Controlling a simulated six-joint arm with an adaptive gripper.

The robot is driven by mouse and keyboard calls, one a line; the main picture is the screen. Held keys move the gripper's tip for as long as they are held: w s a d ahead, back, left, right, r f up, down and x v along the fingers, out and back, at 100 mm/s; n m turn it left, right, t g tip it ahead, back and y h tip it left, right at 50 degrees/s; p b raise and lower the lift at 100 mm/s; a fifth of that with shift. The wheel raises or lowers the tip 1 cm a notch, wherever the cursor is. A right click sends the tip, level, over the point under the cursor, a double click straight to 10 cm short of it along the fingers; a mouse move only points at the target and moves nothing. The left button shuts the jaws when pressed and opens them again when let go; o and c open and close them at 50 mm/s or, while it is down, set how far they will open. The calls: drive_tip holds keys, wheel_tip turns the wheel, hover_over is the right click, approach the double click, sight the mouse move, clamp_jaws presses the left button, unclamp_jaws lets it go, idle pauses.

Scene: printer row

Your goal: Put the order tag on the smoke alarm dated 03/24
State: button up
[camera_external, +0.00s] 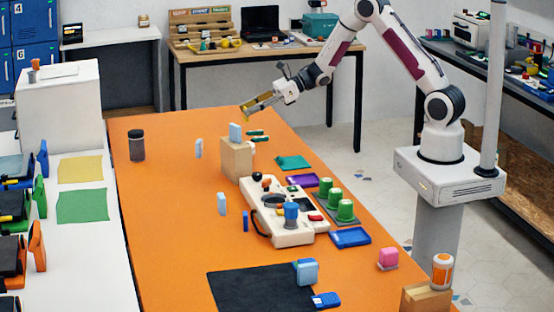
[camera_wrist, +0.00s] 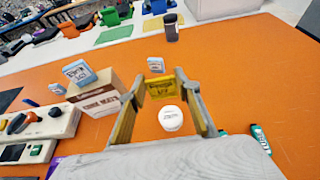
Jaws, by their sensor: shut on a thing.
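My gripper (camera_external: 258,104) is above the orange table, past the small cardboard box. In the wrist view, my gripper (camera_wrist: 162,88) is shut on a yellow tag (camera_wrist: 160,91) with dark print, held across the fingertips. The tag appears apart from the disc. I cannot make out the disc clearly in the external view.
A cardboard box (camera_external: 237,158) carries a light blue block (camera_external: 235,131). Another pale blue block (camera_external: 199,148) stands left of it. A white device (camera_external: 280,212) with knobs, green cups (camera_external: 345,210) and a dark canister (camera_external: 137,145) are on the table. The left middle is mostly clear.

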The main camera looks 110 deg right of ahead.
drive_tip(key=shift+f, duration=2.15)
drive_tip(key=shift+f, duration=0.1)
drive_tip(key=shift+f, duration=1.75)
drive_tip(key=shift+f, duration=0.15)
drive_tip(key=o, duration=0.8)
drive_tip(key=shift+c, duration=0.2)
drive_tip(key=v, duration=1.2)
drive_tip(key=shift+r, duration=0.2)
